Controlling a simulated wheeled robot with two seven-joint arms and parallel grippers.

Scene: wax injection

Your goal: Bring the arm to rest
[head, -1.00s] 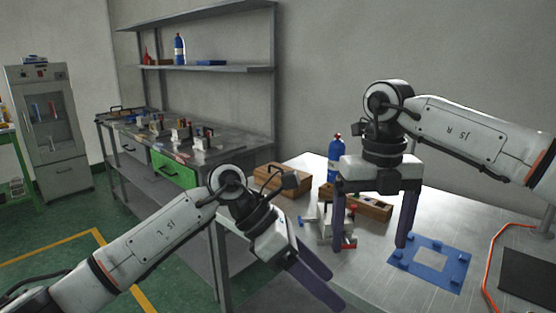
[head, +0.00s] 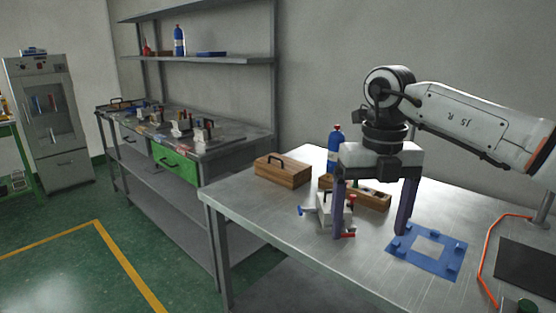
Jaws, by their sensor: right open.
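My right gripper (head: 372,236) is over the metal table, pointing down, with its two dark fingers spread wide apart. Nothing shows held between them. A small grey-white clamp-like device (head: 324,214) with red and blue handles stands on the table just left of the gripper, partly hidden by its left finger. A blue square frame plate (head: 447,264) lies flat on the table, to the right of and below the gripper. My left gripper and arm are out of the picture.
The metal table (head: 260,224) also holds a wooden box (head: 283,171) with a handle, an open wooden tray (head: 372,202), a blue bottle (head: 334,142), a red-orange cable (head: 487,262) and a black mat (head: 530,268). A workbench (head: 225,150) with small devices stands behind left. The table's front left is clear.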

